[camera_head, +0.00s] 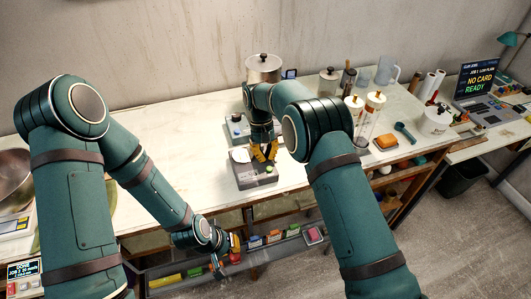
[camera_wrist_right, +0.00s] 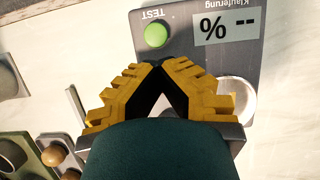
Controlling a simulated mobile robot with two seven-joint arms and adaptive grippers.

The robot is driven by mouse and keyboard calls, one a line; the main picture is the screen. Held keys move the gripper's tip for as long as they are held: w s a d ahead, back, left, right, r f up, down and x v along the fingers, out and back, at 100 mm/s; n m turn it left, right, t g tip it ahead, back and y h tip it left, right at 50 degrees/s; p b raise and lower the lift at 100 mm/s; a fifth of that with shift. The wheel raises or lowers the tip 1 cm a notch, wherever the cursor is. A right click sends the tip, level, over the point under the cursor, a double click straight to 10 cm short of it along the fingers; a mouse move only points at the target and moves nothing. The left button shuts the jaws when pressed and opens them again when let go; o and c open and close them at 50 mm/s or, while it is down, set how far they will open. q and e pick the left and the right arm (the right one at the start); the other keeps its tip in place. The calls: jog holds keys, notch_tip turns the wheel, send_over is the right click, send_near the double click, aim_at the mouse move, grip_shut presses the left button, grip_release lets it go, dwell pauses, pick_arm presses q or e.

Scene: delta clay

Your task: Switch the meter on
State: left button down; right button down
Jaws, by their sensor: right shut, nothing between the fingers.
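The meter (camera_head: 256,181) is a dark grey box near the front edge of the table. In the right wrist view the meter (camera_wrist_right: 205,55) appears upside down, with a green round button (camera_wrist_right: 155,36) marked TEST and a display (camera_wrist_right: 226,27) reading dashes and a percent sign. A pale round cup or pad (camera_wrist_right: 243,98) is partly hidden behind my gripper. My right gripper (camera_head: 264,158) is shut and empty, over the meter. In the wrist view its yellow fingertips (camera_wrist_right: 159,66) are just short of the button; contact is not visible. My left gripper (camera_head: 226,252) hangs low by the table front, its jaws unclear.
A second grey device (camera_head: 236,130) stands behind the meter. A steel pot (camera_head: 263,67) is at the back. A rack of coloured boxes (camera_head: 255,242) is below the front edge.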

jog(key=c, duration=1.7)
grip_release()
jog(key=shift+s+d+f, duration=0.15)
jog(key=shift+f, duration=0.15)
jog(key=o, duration=0.7)
jog(key=shift+o, duration=0.2)
jog(key=shift+r, duration=0.1)
jog(key=shift+r, duration=0.1)
jog(key=v, duration=1.2)
